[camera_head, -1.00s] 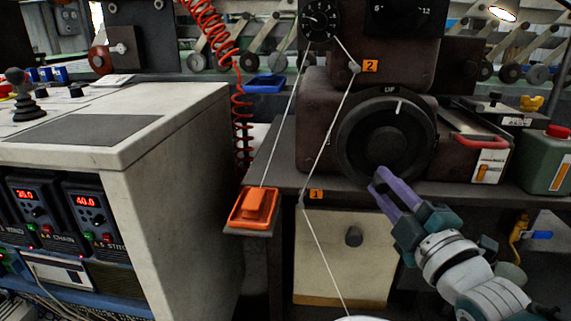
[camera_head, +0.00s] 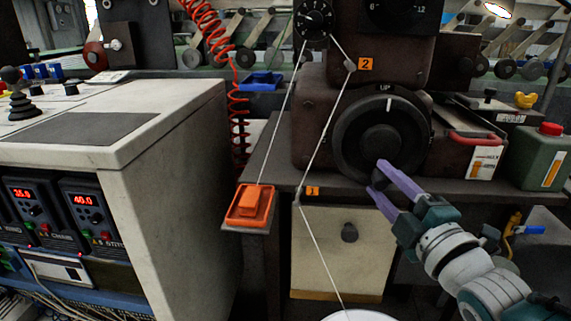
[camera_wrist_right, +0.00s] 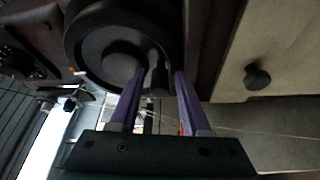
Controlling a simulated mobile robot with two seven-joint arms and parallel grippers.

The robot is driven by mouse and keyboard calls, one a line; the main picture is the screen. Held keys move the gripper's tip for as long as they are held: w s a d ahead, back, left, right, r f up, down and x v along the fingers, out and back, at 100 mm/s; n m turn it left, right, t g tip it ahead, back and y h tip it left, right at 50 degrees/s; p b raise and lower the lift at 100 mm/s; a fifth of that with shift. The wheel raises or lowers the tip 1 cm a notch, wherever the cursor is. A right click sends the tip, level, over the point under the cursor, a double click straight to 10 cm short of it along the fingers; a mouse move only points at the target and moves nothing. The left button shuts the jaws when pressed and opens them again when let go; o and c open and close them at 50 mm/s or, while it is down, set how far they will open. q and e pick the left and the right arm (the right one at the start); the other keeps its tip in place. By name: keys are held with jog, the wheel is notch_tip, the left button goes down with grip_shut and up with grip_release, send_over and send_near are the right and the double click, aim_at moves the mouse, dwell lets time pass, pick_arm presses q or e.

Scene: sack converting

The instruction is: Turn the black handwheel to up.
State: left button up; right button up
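The black handwheel (camera_head: 352,150) is upright on the front of a brown machine. Its white mark (camera_head: 389,104) points almost straight up, close under the UP label (camera_head: 384,88). My right gripper (camera_head: 377,177) is at the wheel's lower edge, its purple fingers spread apart. In the right wrist view, the handwheel (camera_wrist_right: 85,45) fills the upper left, and a dark handle-like part (camera_wrist_right: 159,76) shows between the open fingers (camera_wrist_right: 158,75), with gaps beside it. Whether a finger touches the wheel I cannot tell. My left gripper is out of view.
A cream panel with a dark knob (camera_head: 349,232) is below the wheel. A red-handled unit (camera_head: 474,140) and a green can (camera_head: 541,160) are on the right. A pale control cabinet (camera_head: 180,200) stands at left.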

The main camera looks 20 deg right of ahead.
jog(key=shift+o, duration=0.5)
jog(key=s+a+p, duration=0.1)
jog(key=s, duration=0.8)
jog(key=shift+s+a+f, duration=0.35)
jog(key=shift+s+f, duration=0.05)
